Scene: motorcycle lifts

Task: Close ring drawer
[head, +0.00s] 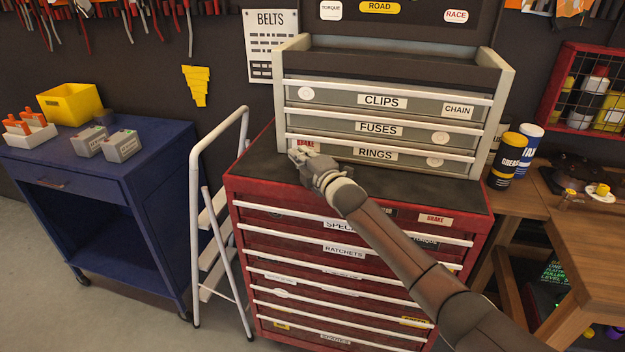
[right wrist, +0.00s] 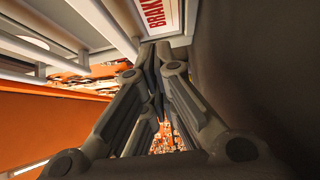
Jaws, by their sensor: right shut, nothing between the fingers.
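The ring drawer (head: 400,158), labelled RINGS, is the lowest drawer of the grey chest (head: 500,85) in the head view. Its front looks about level with the drawers above, and I see no clear gap. My right gripper (head: 299,153) is shut and empty at the left end of this drawer's front, by a red-and-white BRAKE sticker. The right wrist view shows the fingers (right wrist: 152,52) together, close to that sticker (right wrist: 154,12); I cannot tell if they touch the drawer. My forearm passes below the drawer's right half. My left gripper is not in view.
The grey chest stands on a red tool cabinet (head: 460,190) with a dark top. A white step ladder (head: 195,200) stands to its left, beside a blue cart (head: 150,145). A wooden bench (head: 560,210) with cans stands to the right.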

